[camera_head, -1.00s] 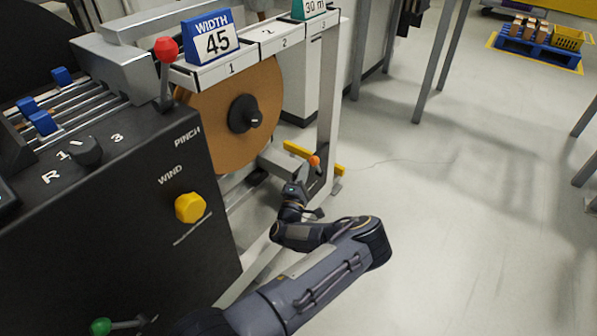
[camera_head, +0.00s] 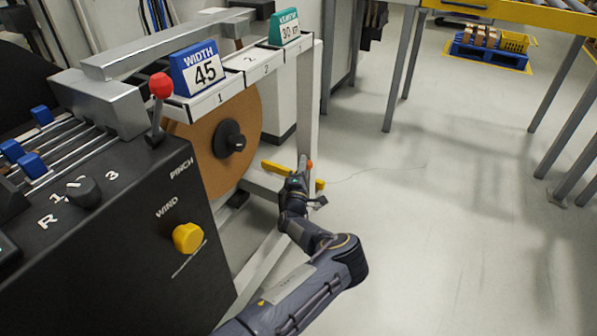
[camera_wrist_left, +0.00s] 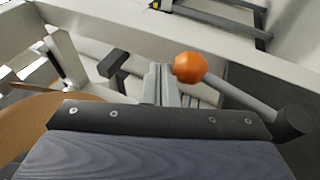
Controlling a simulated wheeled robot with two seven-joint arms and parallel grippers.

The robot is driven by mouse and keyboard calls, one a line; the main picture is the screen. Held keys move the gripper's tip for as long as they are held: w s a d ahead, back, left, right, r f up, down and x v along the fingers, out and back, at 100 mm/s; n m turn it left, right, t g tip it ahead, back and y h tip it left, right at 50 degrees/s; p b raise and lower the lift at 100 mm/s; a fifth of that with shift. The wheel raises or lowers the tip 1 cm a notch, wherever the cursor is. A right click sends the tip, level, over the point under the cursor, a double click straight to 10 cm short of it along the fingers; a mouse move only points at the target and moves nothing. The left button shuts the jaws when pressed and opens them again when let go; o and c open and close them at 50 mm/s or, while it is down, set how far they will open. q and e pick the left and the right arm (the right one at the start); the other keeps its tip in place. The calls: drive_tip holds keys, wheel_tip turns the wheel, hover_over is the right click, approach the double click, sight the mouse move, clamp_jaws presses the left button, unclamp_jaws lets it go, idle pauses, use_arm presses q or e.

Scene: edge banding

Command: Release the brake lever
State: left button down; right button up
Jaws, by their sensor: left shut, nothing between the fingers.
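The brake lever is a grey rod with an orange ball knob (camera_head: 309,164), low on the machine frame beside the brown roll. In the left wrist view the orange ball (camera_wrist_left: 190,67) sits at the upper end of its rod, which slants down right to a dark pivot (camera_wrist_left: 293,122). My left gripper (camera_head: 302,166) is shut and empty, with its fingers right beside the ball. In the left wrist view the fingertips (camera_wrist_left: 164,80) are just left of the ball; I cannot tell whether they touch it. My right gripper is not in view.
The brown roll (camera_head: 190,150) on its black hub stands left of the gripper. A yellow bar (camera_head: 275,168) lies behind it, and a white frame post (camera_head: 308,110) rises close by. The black control panel (camera_head: 130,220) is nearer left. Open floor (camera_head: 440,220) lies to the right.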

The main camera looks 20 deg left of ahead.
use_arm(q)
drive_tip(key=shift+w+f+b, duration=0.1)
drive_tip(key=shift+w+b, duration=0.25)
drive_tip(key=shift+w, duration=0.7)
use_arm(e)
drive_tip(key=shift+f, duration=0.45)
